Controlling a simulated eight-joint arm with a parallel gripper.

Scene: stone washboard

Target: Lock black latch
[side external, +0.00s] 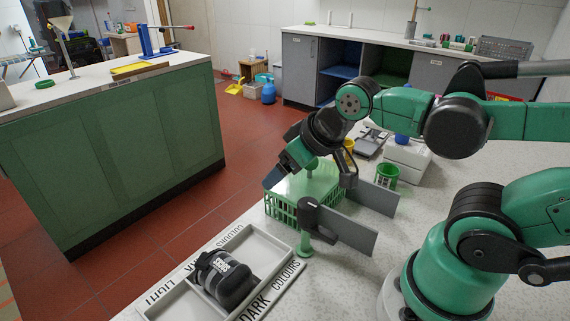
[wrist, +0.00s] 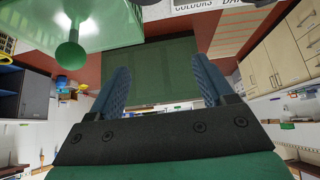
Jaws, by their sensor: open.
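A green basket (side external: 283,207) with a pale green lid (side external: 312,182) stands on the speckled counter. A black piece (side external: 308,213) on a green post stands at its near corner, with a flat grey plate running right from it; it may be the latch, and whether it is locked I cannot tell. My gripper (side external: 272,178) is at the basket's left edge, near lid height and apart from the black piece. In the wrist view its two blue fingers (wrist: 162,82) are wide apart with nothing between them. The lid (wrist: 110,30) and a green knob (wrist: 70,54) show at upper left there.
A second grey plate (side external: 376,197), a green cup (side external: 386,177) and a yellow cup stand to the right. Counter at the near middle is clear.

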